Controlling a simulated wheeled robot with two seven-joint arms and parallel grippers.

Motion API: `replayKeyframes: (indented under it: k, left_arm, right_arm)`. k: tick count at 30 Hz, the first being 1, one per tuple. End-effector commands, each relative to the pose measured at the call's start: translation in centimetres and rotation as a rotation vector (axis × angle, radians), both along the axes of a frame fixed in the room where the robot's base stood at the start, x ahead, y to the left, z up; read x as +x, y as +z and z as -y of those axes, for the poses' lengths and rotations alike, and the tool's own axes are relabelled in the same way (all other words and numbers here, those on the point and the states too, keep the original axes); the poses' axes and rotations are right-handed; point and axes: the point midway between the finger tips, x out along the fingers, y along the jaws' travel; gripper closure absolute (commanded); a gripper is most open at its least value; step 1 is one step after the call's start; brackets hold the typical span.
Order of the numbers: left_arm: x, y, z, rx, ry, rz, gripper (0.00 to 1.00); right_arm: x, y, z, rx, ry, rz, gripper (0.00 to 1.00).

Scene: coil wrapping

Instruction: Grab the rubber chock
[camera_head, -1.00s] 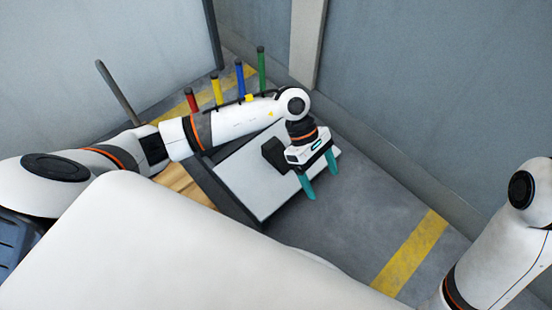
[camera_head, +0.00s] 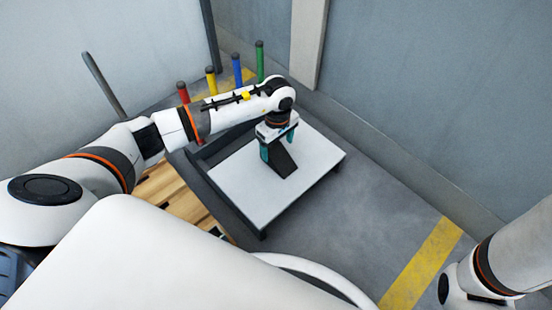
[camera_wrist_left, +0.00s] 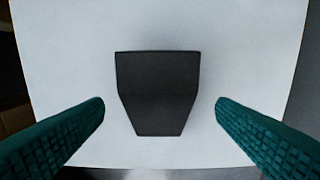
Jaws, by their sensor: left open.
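The rubber chock (camera_head: 281,162) is a black wedge on the white top of a low cart (camera_head: 256,197). In the left wrist view the chock (camera_wrist_left: 157,92) lies between the two teal fingers, with a gap on each side. My left gripper (camera_head: 279,150) is open above the chock and points down at it. The gripper hides part of the chock in the head view. My right arm shows at the right edge of the head view, but its gripper is out of view.
Red, yellow, blue and green posts (camera_head: 237,68) stand behind the cart. A wooden pallet (camera_head: 182,200) lies left of the cart. Grey walls (camera_head: 430,90) close off the back and right. The floor right of the cart is clear, with a yellow stripe (camera_head: 422,262).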

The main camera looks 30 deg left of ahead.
Motion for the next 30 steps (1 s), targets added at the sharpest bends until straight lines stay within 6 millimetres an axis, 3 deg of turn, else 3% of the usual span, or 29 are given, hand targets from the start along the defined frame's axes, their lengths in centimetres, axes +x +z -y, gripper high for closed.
replayKeyframes:
  k: [10,20,30]
  left_arm:
    - [-0.1,-4.5,-0.4,-0.001,0.0,-0.003,0.2]
    - [0.0,-4.9,-0.4,-0.001,0.0,-0.001,0.2]
    - [-0.1,-4.9,-0.4,-0.001,0.0,-0.001,0.74]
  right_arm:
    - [0.0,-4.6,0.0,-0.001,0.0,0.0,1.0]
    - [0.0,-4.8,0.0,-0.001,-0.001,-0.001,1.0]
    - [0.0,-4.8,0.0,-0.001,-0.001,-0.001,1.0]
